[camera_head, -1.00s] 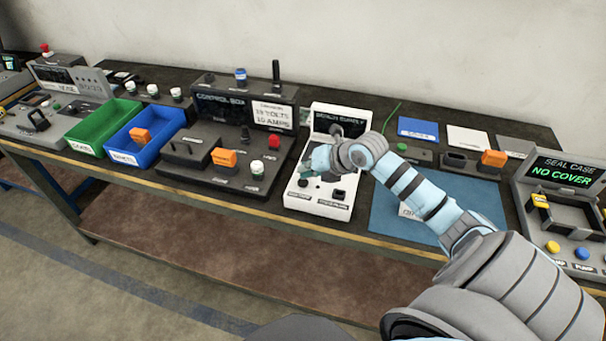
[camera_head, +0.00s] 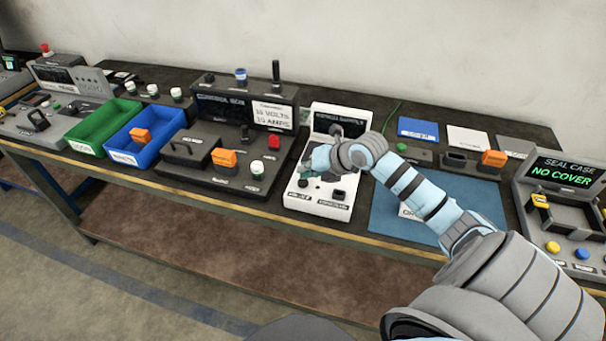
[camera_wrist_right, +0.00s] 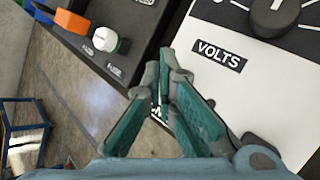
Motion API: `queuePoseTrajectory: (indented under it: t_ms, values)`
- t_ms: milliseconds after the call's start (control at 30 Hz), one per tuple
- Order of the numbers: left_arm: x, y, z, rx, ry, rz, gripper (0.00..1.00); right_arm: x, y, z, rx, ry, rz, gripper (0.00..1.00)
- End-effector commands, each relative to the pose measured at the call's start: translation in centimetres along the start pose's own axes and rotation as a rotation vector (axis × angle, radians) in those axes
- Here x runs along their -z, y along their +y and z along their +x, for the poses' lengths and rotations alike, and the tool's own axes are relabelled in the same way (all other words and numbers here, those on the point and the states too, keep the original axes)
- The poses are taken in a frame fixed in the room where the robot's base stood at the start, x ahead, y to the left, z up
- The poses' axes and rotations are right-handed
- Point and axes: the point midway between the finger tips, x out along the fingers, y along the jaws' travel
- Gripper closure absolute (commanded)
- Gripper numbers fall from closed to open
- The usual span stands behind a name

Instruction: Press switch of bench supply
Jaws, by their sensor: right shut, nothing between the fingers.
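The bench supply (camera_head: 333,210) is a white sloped box with a dark display at its back, standing on the bench in the middle of the head view. In the right wrist view its white panel (camera_wrist_right: 225,95) shows a VOLTS label and a black dial (camera_wrist_right: 278,14). My right gripper (camera_head: 304,174) is over the left side of the panel. In the wrist view its teal fingertips (camera_wrist_right: 163,75) meet, shut and empty, and point down near the panel's left edge. The fingers hide the panel's lower left part, so the switch is not clear there. My left gripper is not in view.
The control box (camera_head: 228,128) stands left of the supply, with an orange block and a red button. A blue mat (camera_head: 385,209) lies to the right under my right arm. The seal case unit (camera_head: 566,172) is at far right. Green (camera_head: 88,147) and blue bins stand left.

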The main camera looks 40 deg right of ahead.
Motion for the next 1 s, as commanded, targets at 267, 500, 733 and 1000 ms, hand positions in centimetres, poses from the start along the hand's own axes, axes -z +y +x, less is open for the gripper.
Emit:
queuePoseTrajectory:
  t_ms: [267, 500, 733, 1000]
  values:
    - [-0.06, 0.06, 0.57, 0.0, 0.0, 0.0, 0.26, 0.47, -0.48, 0.65, 0.0, -0.001, 0.0, 1.0]
    - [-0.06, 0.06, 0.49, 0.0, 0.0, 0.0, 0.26, 0.44, -0.45, 0.6, 0.0, 0.0, 0.0, 1.0]
    - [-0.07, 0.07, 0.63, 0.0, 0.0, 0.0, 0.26, 0.55, -0.56, 0.75, 0.0, 0.0, 0.0, 1.0]
    - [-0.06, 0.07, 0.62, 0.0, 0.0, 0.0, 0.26, 0.59, -0.59, 0.79, 0.0, 0.0, 0.0, 1.0]
